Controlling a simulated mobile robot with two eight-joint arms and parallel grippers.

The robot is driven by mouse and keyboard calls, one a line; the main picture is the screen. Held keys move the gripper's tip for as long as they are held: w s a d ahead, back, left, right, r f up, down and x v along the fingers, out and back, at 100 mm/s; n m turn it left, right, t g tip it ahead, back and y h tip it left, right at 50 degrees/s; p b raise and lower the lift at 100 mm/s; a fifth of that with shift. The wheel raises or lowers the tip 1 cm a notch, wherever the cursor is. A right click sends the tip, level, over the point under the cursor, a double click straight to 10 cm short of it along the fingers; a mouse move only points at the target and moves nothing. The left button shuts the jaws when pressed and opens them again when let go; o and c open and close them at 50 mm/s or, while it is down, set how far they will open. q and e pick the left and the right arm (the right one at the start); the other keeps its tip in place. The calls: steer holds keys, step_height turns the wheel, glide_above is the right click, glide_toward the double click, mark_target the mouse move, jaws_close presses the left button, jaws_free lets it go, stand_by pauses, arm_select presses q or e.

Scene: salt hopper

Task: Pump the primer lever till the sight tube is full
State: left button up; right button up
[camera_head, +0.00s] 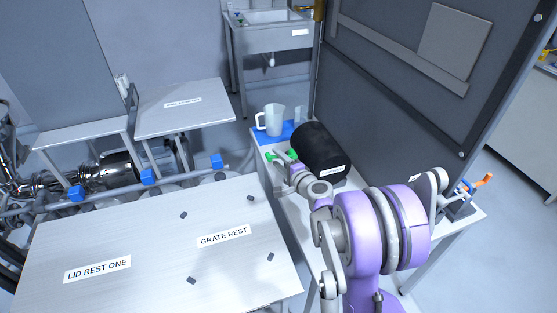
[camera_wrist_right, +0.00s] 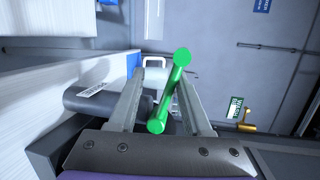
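A green lever (camera_wrist_right: 170,92) with rounded ends slants between the two fingers of my right gripper (camera_wrist_right: 162,85) in the right wrist view. The fingers stand apart, with a visible gap on the lever's left; I cannot tell whether the right finger touches it. In the head view the green lever (camera_head: 292,154) shows only in part beside a black cylinder (camera_head: 320,148), and my right gripper (camera_head: 283,164) reaches to it over the narrow bench. My purple arm hides much of the bench. I cannot make out the sight tube or its level for certain. My left gripper is not in view.
A translucent jug (camera_head: 272,120) stands on a blue mat (camera_head: 287,137) behind the cylinder. A tall grey panel (camera_head: 400,90) rises to the right. An orange handle (camera_head: 483,181) is at the bench's right end. A white table (camera_head: 150,245) labelled as rests lies to the left.

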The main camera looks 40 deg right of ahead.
stand_by(0.3)
steer(key=v, duration=1)
steer(key=shift+s, duration=0.35)
steer(key=shift+r, duration=0.1)
steer(key=s+a+f+n+g+y, duration=0.1)
steer(key=s+a+n+g+y, duration=0.15)
steer(key=a+n, duration=0.55)
steer(key=s+a+f+n+g+y, duration=0.2)
steer(key=a+n+g, duration=0.1)
steer(key=a, duration=0.9)
steer(key=s+a+f+n+g+h, duration=0.2)
steer(key=s+n+g, duration=0.3)
steer(key=s+n, duration=0.4)
steer(key=s+a+h, duration=0.1)
steer(key=s, duration=0.3)
steer(key=shift+p, duration=0.3)
